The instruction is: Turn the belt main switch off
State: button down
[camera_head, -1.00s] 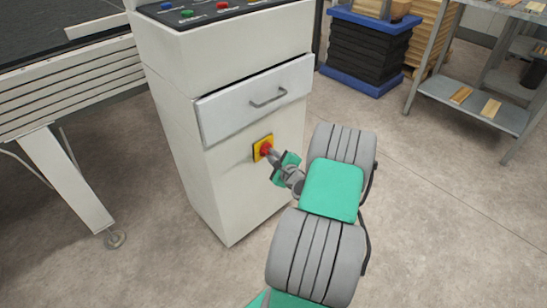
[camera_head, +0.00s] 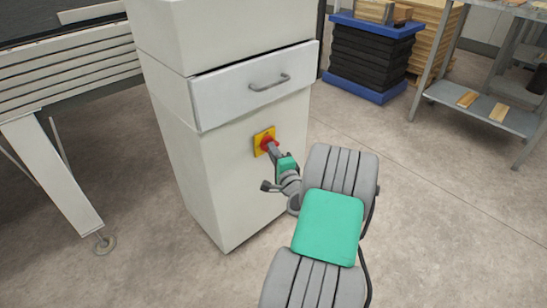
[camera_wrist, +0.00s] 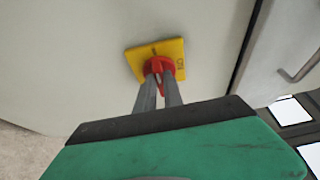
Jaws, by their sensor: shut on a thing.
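The belt main switch is a red rotary knob (camera_wrist: 158,68) on a yellow plate (camera_head: 264,140), fixed to the front of a white cabinet below its drawer. In the wrist view the yellow plate (camera_wrist: 173,50) shows around the knob. My gripper (camera_head: 272,150) reaches the knob from the front right. In the wrist view both grey fingers of my gripper (camera_wrist: 159,80) are shut on the red knob, one at each side. The fingertips partly cover the knob, and the plate's markings are too small to read surely.
The white cabinet (camera_head: 225,150) has a slightly open drawer (camera_head: 255,85) with a grey handle above the switch. A conveyor (camera_head: 65,75) stands at the left. The floor at the right is clear.

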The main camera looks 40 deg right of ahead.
dwell(0.3)
jog(key=c, duration=1.5)
grip_release()
jog(key=shift+o, duration=0.2)
jog(key=p+v, duration=0.1)
jog(key=v, duration=0.6)
jog(key=shift+s+a, duration=0.15)
jog(key=shift+s, duration=0.25)
